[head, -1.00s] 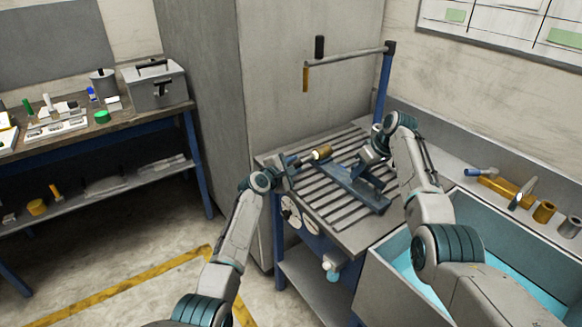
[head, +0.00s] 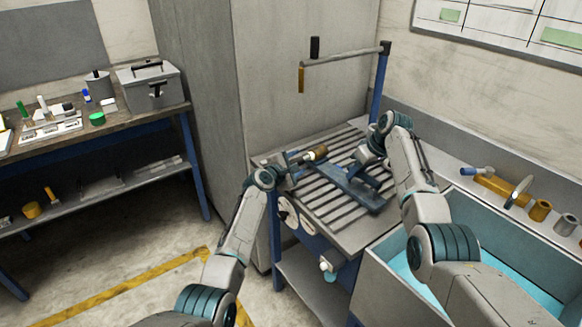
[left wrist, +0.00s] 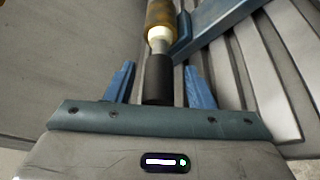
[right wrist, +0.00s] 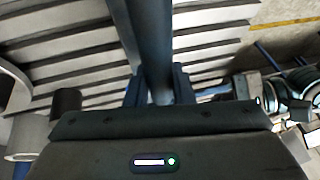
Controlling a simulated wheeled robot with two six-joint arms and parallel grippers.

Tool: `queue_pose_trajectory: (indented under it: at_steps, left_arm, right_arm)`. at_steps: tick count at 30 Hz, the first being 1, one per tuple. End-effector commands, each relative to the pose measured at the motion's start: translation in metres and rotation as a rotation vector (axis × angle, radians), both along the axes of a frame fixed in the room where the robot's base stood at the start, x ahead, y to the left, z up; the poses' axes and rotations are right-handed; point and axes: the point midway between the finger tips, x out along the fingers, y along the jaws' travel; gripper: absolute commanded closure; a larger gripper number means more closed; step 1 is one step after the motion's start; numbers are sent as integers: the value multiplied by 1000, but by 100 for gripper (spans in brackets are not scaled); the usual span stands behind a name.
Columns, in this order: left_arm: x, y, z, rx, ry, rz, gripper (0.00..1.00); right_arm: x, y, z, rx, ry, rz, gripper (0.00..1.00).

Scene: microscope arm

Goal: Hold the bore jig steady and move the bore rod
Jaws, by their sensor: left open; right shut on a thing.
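The blue bore jig (head: 352,188) lies on the slotted table. My right gripper (head: 370,158) is shut on a dark bar of the jig, which runs between its fingers in the right wrist view (right wrist: 152,45). The bore rod has a brass-coloured section (head: 319,152) near the jig's left end in the head view. In the left wrist view the rod shows a black grip (left wrist: 158,80), a pale collar and the brass section. My left gripper (left wrist: 160,72) is open, with one finger on each side of the black grip. Whether the rod sits inside the jig is unclear.
A blue post (head: 381,85) with a horizontal arm and hanging handle stands behind the slotted table (head: 325,205). An open bin (head: 440,290) is at the front right. Tools and brass cylinders (head: 540,210) lie on the right ledge. A workbench (head: 130,120) is at left.

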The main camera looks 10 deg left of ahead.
Motion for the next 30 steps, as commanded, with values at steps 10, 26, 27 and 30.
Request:
queue_pose_trajectory:
  at_steps: [10, 26, 27, 30]
  left_arm:
    - [-33, 18, 7, 0, -1, 2, 51]
    - [-98, 51, 23, 1, 2, 0, 51]
    - [-100, 51, 23, 1, 1, 0, 51]
    - [-102, 52, 24, 0, 2, 0, 51]
  right_arm:
    - [1, -1, 2, 0, -4, -2, 100]
    - [1, 0, 2, 1, -3, -1, 100]
    - [1, 0, 2, 1, -3, -1, 100]
    - [1, 0, 2, 0, -4, 0, 100]
